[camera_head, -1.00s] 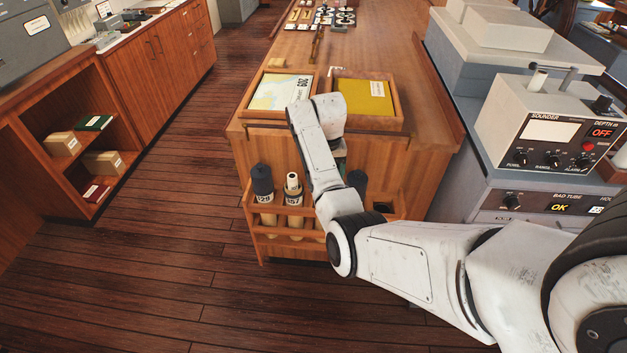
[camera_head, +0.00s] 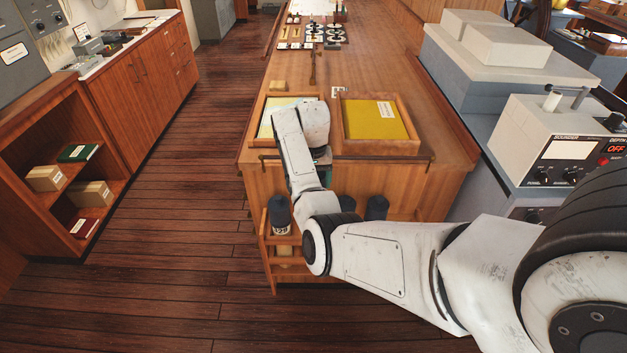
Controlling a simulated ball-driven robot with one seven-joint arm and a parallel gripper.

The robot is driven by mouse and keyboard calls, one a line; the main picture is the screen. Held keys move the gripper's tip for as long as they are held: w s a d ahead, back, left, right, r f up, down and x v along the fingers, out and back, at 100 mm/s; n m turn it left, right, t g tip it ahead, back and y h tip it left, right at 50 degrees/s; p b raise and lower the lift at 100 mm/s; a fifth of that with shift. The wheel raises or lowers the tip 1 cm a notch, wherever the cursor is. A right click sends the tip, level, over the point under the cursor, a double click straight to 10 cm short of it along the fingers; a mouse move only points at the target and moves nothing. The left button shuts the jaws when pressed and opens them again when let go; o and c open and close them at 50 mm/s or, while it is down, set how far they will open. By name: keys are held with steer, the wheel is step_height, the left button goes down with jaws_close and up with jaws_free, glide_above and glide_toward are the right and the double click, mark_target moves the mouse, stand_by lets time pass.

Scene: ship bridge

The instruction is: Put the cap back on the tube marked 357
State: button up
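A wooden rack (camera_head: 268,250) hangs on the near end of the wooden table. A tube with a dark cap (camera_head: 279,213) stands at its left. Two more dark caps (camera_head: 347,203) (camera_head: 376,207) show to the right, behind my arm. The uncapped tube is hidden behind my arm, and I cannot read a 357 mark. My wrist hangs over the table's near edge, above the rack. A dark teal part of my gripper (camera_head: 322,156) shows just below it. The fingertips are hidden, so I cannot tell whether they hold a cap.
A wooden tray (camera_head: 262,104) with a chart lies partly behind my wrist. A tray with a yellow sheet (camera_head: 374,119) lies to its right. A rail (camera_head: 395,158) runs along the table's near edge. The grey sounder console (camera_head: 556,150) stands at the right. Floor at the left is clear.

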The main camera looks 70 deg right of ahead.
steer(key=f+b, duration=0.6)
steer(key=shift+w, duration=0.3)
steer(key=shift+r, duration=0.15)
steer(key=shift+f+p, duration=0.3)
steer(key=shift+p, duration=0.1)
stand_by(0.6)
steer(key=shift+f+b, duration=0.8)
steer(key=shift+f, duration=0.75)
stand_by(1.0)
steer(key=shift+f, duration=0.5)
stand_by(1.6)
steer(key=o, duration=1.1)
steer(key=shift+c, duration=0.2)
steer(key=shift+r+p, duration=0.1)
steer(key=shift+p, duration=0.2)
